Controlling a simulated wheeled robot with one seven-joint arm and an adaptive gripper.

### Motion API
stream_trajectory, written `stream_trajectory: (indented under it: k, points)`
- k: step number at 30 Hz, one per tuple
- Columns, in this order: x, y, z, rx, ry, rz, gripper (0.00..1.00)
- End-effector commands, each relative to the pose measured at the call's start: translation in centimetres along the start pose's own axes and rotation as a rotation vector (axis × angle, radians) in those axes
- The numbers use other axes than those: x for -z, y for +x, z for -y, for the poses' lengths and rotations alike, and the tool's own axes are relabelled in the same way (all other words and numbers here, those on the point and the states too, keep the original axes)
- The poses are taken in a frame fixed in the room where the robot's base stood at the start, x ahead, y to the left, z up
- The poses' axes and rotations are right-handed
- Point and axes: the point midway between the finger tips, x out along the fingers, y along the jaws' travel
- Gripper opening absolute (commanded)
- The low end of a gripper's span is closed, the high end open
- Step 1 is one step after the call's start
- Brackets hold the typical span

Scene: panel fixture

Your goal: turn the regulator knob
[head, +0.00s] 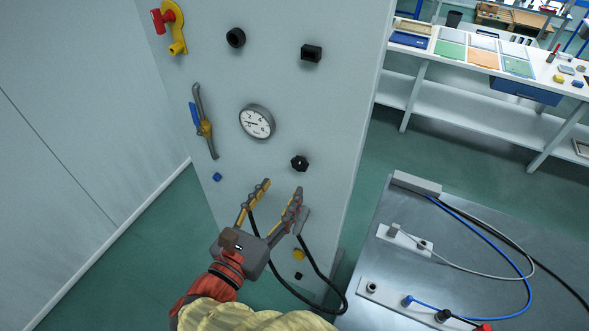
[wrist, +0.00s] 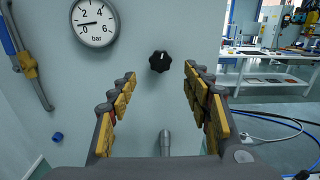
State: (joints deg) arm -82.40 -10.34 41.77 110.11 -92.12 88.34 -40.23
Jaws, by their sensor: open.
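The regulator knob, taken to be the black lobed knob (head: 299,163) below and right of the gauge, sits on the grey panel. In the wrist view the same knob (wrist: 159,61) has a small white mark at its top and lies ahead, between the lines of my fingers. My gripper (head: 280,188) is open and empty, below the knob in the head view and apart from it. Its two yellow-padded fingers also show in the wrist view (wrist: 158,72). The pressure gauge (head: 257,122), marked in bar, is up and left of the knob.
The panel (head: 330,110) also carries a lever handle (head: 205,128), a yellow-and-red valve (head: 170,28), black fittings (head: 235,37) and a small blue button (head: 217,177). A black cable (head: 318,262) loops below my gripper. A metal table (head: 480,260) with hoses stands at right.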

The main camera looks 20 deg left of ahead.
Motion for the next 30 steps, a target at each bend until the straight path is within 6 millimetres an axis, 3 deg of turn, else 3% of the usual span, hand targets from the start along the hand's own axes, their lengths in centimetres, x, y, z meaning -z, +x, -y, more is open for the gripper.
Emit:
stream_trajectory:
  k: [8, 22, 30]
  points:
    - [0.0, 0.3, 0.0, 0.0, -0.163, -0.001, 0.49]
    - [0.1, 6.5, 0.1, 0.003, -0.163, -0.001, 0.49]
    - [0.0, 7.8, 0.0, 0.0, -0.164, 0.0, 0.49]
